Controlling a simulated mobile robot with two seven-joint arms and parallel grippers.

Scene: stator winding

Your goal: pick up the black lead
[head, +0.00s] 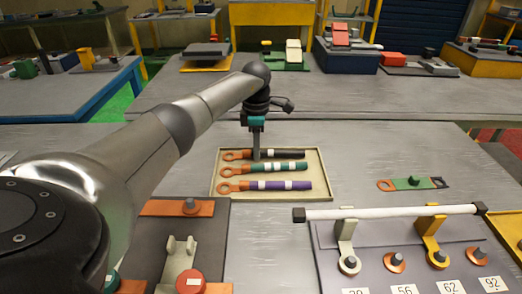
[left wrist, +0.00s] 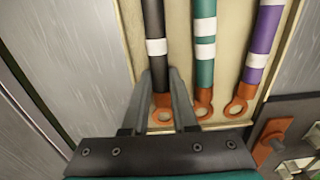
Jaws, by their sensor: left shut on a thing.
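The black lead (head: 291,154) has an orange ring lug and a white band. It lies in the far row of a shallow cream tray (head: 316,194), above the green lead (head: 270,168) and the purple lead (head: 270,185) in the head view. My left gripper (head: 256,156) points down and is shut on the black lead near its lug end. In the left wrist view the black lead (left wrist: 153,22) runs between the fingers of my left gripper (left wrist: 161,82), with its orange lug nearer the gripper body. Any gap between lead and tray cannot be told. My right gripper is not in view.
A green and orange part (head: 413,184) lies right of the tray. A fixture with a white bar (head: 390,211) and numbered labels stands front right. A panel with a red knob (head: 190,282) is front left. Bare grey tabletop surrounds the tray.

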